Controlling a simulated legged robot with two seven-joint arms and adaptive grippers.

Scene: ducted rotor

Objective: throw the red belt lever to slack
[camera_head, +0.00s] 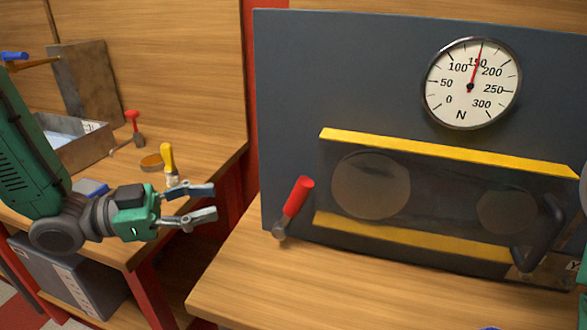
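The red belt lever (298,197) sits at the lower left of a dark upright panel (340,70). Its red grip tilts up and to the right from a grey pivot. My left gripper (214,202) is open and empty, to the left of the lever and apart from it, with its fingers pointing right. A round dial (471,84) marked N is on the panel, its red needle a little past 150. Only slivers of green at the right edge may belong to my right arm; its gripper does not show.
A guard with yellow bars (450,152) and a dark handle (540,235) covers two round shapes on the panel. The left bench holds a metal tray (85,150), a red-handled tool (133,125) and a yellow-handled tool (168,160). The wooden top (300,285) before the panel is mostly clear.

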